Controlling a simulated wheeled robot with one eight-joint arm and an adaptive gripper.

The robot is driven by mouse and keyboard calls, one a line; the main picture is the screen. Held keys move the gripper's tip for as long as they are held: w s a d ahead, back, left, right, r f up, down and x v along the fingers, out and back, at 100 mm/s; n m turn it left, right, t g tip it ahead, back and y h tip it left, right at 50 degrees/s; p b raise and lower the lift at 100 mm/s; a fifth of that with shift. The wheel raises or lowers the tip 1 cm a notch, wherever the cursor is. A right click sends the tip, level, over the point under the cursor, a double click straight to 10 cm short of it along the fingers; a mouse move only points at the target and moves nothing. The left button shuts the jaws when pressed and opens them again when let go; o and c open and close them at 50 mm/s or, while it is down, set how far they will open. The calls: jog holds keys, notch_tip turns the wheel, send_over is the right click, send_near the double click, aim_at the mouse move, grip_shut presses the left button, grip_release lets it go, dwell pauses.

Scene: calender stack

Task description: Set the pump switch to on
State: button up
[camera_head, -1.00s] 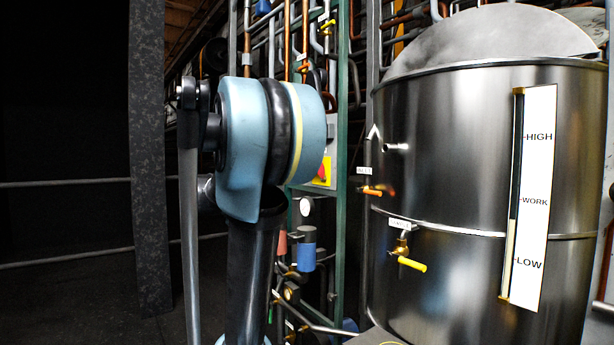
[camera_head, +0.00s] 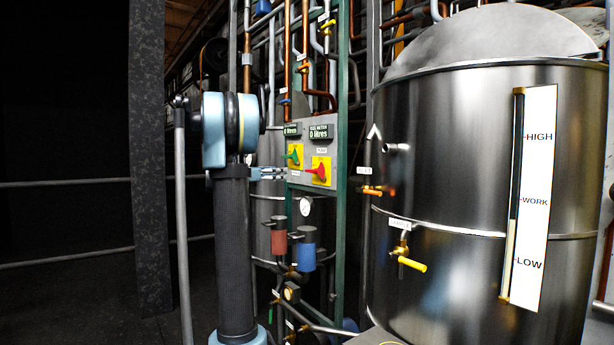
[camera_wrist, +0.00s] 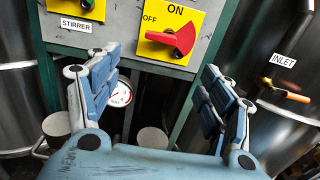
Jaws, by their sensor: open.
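The red switch (camera_head: 318,171) sits on a yellow plate on the grey control panel in the head view. In the wrist view the red switch (camera_wrist: 178,40) is on a plate marked ON at the top and OFF at the left, its narrow end pointing left, just below OFF. No pump label is legible there. My gripper (camera_wrist: 158,65) is open and empty, its fingers spread below and to either side of the switch, apart from it. In the head view my gripper (camera_head: 283,174) is at the panel's lower left edge, left of the red switch.
A green switch (camera_head: 295,155) is left of the red one; its STIRRER label (camera_wrist: 76,24) shows in the wrist view. Below the panel are a gauge (camera_head: 306,206) and red and blue cylinders. A steel tank (camera_head: 450,180) with a yellow-handled tap stands right.

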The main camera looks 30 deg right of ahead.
aim_at(309, 171)
jog(key=d, duration=1.1)
jog(key=w+d, duration=0.1)
jog(key=d, duration=0.4)
jog(key=shift+w+d, duration=0.1)
jog(key=shift+d, duration=0.25)
jog(key=c, duration=1.1)
